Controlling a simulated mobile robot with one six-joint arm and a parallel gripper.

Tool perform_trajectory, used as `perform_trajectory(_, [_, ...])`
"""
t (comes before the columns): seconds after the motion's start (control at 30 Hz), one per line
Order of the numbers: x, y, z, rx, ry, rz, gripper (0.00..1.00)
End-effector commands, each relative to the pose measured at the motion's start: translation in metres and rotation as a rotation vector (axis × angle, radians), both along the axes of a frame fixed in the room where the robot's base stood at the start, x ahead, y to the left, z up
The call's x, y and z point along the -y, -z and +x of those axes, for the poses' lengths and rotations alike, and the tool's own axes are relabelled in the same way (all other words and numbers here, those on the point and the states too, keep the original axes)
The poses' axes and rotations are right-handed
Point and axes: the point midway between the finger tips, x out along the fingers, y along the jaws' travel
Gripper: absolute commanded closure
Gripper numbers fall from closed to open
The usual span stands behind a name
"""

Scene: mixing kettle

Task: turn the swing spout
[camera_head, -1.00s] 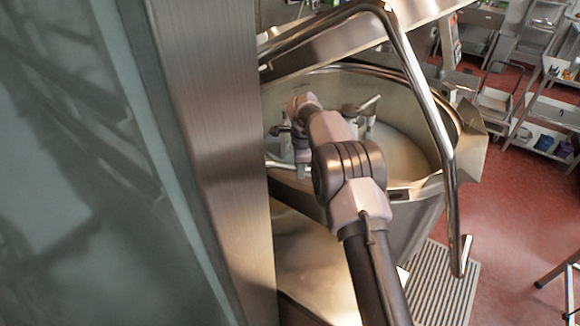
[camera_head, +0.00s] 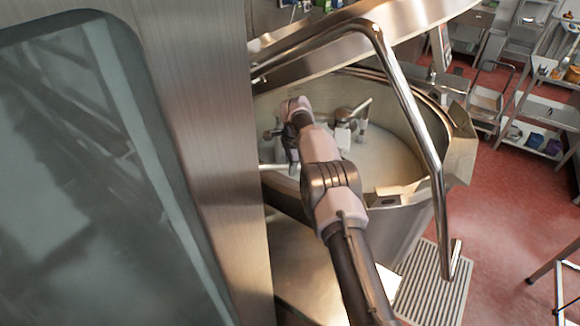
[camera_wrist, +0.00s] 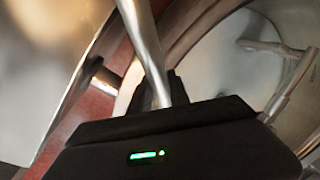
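In the wrist view a shiny metal pipe (camera_wrist: 146,42), which looks like the swing spout, runs down from the top edge. It passes between the two dark fingers of my gripper (camera_wrist: 160,88). The fingers lie close on either side of it; whether they press on it cannot be told. The pipe's lower end is hidden by the black gripper body. In the head view my gripper (camera_head: 291,150) is low inside the left part of the kettle (camera_head: 400,190), partly hidden by my own wrist. The spout cannot be made out clearly there.
A bent chrome tube (camera_head: 415,105) crosses above the kettle and hangs down its right side. The tilted lid (camera_head: 420,15) stands over the back. Mixer arms (camera_head: 355,115) are inside the kettle. A steel column (camera_head: 205,130) is left.

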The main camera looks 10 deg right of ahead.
Motion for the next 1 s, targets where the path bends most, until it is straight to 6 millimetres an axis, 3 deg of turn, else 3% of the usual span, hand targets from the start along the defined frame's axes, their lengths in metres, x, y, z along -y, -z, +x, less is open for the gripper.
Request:
perform_trajectory(0.03, [0.000, 0.000, 0.000, -0.001, 0.000, 0.001, 0.70])
perform_trajectory(0.1, [0.000, 0.000, 0.000, -0.001, 0.000, 0.000, 0.56])
perform_trajectory(0.4, [0.000, -0.001, 0.000, 0.000, 0.000, 0.000, 0.56])
perform_trajectory(0.73, [0.001, -0.063, -0.011, 0.002, 0.001, 0.000, 0.56])
perform_trajectory(1.0, [0.001, -0.074, -0.014, -0.001, 0.001, 0.000, 0.56])
